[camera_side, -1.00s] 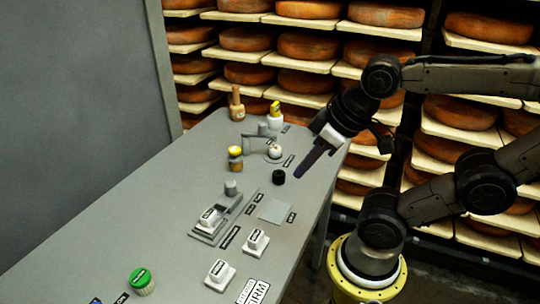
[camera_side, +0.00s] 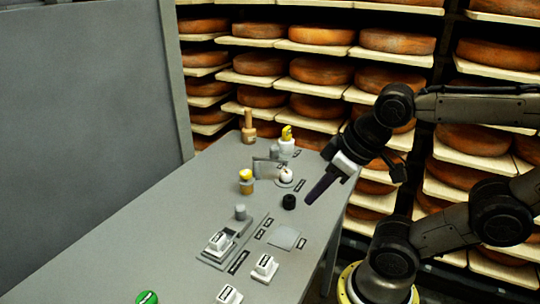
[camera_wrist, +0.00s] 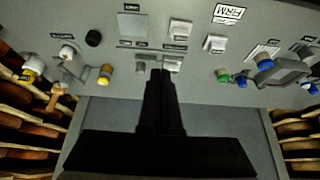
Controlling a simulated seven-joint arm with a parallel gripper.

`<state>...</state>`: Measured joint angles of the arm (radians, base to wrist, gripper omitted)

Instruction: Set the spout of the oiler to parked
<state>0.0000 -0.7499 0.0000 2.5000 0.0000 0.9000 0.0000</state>
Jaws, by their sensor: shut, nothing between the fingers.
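The oiler looks to be the white-capped round fitting (camera_side: 286,175) on a grey disc near the far right of the bench. A thin grey spout (camera_side: 265,168) reaches from it to the left, toward the yellow-topped jar. In the wrist view the oiler (camera_wrist: 67,52) shows at the upper left. My gripper (camera_side: 311,198) is shut and empty. It hangs beside the bench's right edge, to the right of the black knob and apart from the oiler. In the wrist view my gripper (camera_wrist: 158,75) points up the middle.
A black knob (camera_side: 289,201) stands just in front of the oiler. A yellow-topped jar (camera_side: 246,182), a wooden-handled tool (camera_side: 248,128) and a yellow-and-white bottle (camera_side: 287,140) stand around it. White switches (camera_side: 264,267) sit nearer. Cheese shelves (camera_side: 257,80) line the back.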

